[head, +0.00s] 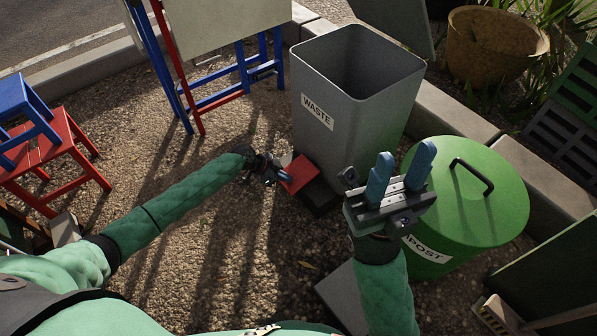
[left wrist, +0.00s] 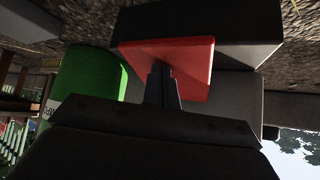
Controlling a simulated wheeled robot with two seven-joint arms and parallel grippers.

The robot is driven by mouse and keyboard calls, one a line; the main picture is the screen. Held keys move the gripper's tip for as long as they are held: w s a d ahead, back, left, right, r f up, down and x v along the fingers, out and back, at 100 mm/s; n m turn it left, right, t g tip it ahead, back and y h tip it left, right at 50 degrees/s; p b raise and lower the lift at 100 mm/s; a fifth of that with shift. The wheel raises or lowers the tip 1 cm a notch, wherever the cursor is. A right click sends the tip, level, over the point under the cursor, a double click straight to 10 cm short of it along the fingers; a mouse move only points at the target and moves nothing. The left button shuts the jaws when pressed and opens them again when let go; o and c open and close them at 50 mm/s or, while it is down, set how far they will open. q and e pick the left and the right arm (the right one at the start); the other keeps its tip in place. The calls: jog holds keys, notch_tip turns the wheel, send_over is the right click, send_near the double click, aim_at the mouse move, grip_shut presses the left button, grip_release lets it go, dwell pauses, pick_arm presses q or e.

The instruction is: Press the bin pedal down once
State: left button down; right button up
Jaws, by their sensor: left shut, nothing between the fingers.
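The grey bin marked WASTE (head: 345,115) stands upright with an open top. Its red pedal (head: 299,174) sticks out at the front foot of the bin, above a dark block (head: 321,197). The red pedal (left wrist: 195,62) fills the upper middle of the left wrist view. My left gripper (head: 279,176) is shut and empty, right at the pedal's left edge. Its closed fingers (left wrist: 160,84) overlap the pedal in the left wrist view; whether they touch it I cannot tell. My right gripper (head: 402,168) is open and empty, raised between the grey bin and the green bin.
A green lidded bin (head: 485,205) marked COMPOST stands at the right. A red stool (head: 55,155) and a blue stool (head: 25,110) are at the left. A board on blue and red legs (head: 225,40) stands at the back. Gravel ground (head: 215,250) is clear near my left arm.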

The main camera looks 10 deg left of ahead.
pick_arm(q)
jog(key=shift+f+b, duration=0.45)
jog(key=shift+f, duration=0.15)
jog(key=shift+r, duration=0.2)
dwell(1.0)
jog(key=shift+r+p, duration=2.55)
jog(key=shift+r, duration=1.05)
jog(key=s+a+r+p, duration=0.2)
jog(key=s+a+p, duration=0.1)
jog(key=s+a, duration=0.5)
jog(key=shift+s+a, duration=0.2)
jog(key=shift+s, duration=0.05)
